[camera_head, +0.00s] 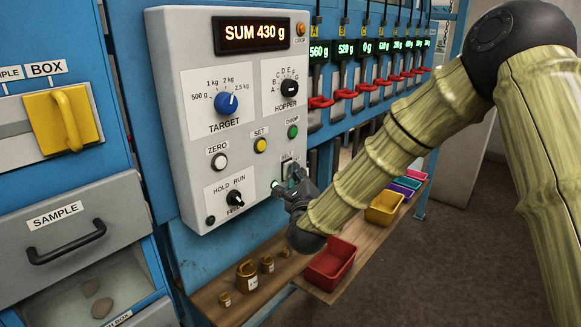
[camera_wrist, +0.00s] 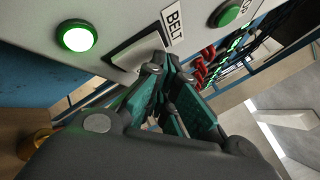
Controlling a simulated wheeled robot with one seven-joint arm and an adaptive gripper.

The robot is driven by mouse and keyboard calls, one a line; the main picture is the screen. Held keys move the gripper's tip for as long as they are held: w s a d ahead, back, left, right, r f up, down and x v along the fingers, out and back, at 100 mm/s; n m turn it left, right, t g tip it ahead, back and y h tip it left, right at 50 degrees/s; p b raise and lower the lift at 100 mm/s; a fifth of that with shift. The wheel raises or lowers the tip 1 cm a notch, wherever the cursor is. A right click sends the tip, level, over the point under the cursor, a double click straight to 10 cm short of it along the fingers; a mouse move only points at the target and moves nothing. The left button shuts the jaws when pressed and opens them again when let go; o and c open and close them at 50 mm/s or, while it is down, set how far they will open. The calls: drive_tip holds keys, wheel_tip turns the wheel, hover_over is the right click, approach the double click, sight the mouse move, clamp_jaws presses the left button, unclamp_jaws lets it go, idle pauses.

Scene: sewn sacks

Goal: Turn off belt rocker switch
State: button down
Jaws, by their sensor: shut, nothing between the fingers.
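The belt rocker switch (camera_wrist: 138,45) is a pale rocker in a dark frame beside the BELT label (camera_wrist: 173,24) in the wrist view. In the head view it sits at the lower right of the grey control panel (camera_head: 170,90), mostly hidden behind my gripper (camera_head: 293,181). My gripper is shut and empty, its dark and teal fingertips (camera_wrist: 157,62) at the switch's edge. I cannot tell whether they touch it or which way it is tipped. A round lamp (camera_wrist: 77,37) beside the switch glows bright green-white.
The panel also bears a blue TARGET knob (camera_head: 227,103), a HOPPER knob (camera_head: 289,88), a yellow SET button (camera_head: 260,145) and a green DROP button (camera_head: 293,131). Below, a wooden shelf (camera_head: 222,300) holds brass weights and a red bin (camera_head: 331,262). Red levers line the right.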

idle(0.6)
drive_tip(key=shift+s+d+b, duration=0.35)
drive_tip(key=shift+d+b, duration=0.1)
drive_tip(key=shift+d, duration=0.1)
drive_tip(key=shift+f, duration=0.1)
drive_tip(key=s+d, duration=0.1)
drive_tip(key=s+d+b, duration=0.2)
drive_tip(key=d, duration=0.1)
drive_tip(key=shift+f, duration=0.25)
idle(0.4)
